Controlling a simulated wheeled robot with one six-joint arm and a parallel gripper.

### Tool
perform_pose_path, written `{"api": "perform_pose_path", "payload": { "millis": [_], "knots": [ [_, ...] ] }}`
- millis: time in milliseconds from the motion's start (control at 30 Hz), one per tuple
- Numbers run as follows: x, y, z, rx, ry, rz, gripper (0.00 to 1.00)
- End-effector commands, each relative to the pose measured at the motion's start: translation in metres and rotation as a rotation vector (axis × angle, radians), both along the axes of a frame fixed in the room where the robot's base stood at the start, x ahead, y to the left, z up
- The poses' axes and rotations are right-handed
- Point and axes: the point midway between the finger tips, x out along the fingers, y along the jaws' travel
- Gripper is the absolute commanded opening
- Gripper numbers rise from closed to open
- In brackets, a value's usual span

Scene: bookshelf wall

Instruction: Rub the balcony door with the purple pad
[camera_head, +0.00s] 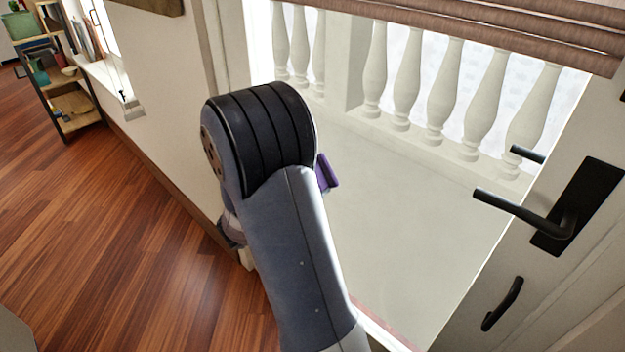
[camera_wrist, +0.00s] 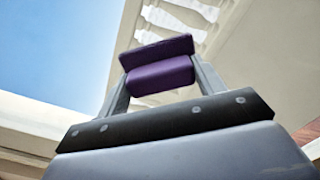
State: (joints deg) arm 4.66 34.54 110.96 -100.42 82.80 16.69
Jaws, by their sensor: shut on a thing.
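The purple pad (camera_wrist: 158,62) is between the two fingers of my gripper (camera_wrist: 160,76) in the wrist view, and the gripper is shut on it. In the head view only a small part of the pad (camera_head: 327,172) shows to the right of my arm, and the arm hides the fingers. The balcony door (camera_head: 592,235) is at the right, with a large glass pane and a pale frame. The pad appears in front of the glass area. I cannot tell whether it touches the door.
The black door handle (camera_head: 525,212) sticks out at the right, with a smaller pull (camera_head: 502,304) below it. A brown blind (camera_head: 480,25) hangs across the top. A shelf (camera_head: 72,105) with several things stands far left. The wooden floor (camera_head: 130,240) at left is clear.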

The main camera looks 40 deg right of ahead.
Motion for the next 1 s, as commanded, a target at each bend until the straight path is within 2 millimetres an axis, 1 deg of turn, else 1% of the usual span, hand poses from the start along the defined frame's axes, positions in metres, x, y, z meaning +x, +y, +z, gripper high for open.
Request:
{"api": "perform_pose_path", "payload": {
  "millis": [67,500,600,733,1000],
  "knots": [
    [0.002,0.003,0.001,-0.003,-0.005,0.004,0.47],
    [-0.005,0.047,0.001,-0.001,-0.003,0.004,0.47],
    [-0.007,0.055,0.000,-0.001,-0.002,0.003,0.47],
    [-0.008,0.059,0.001,-0.001,-0.002,0.001,0.47],
    [-0.008,0.059,0.001,-0.001,-0.002,0.000,0.47]
  ]
}}
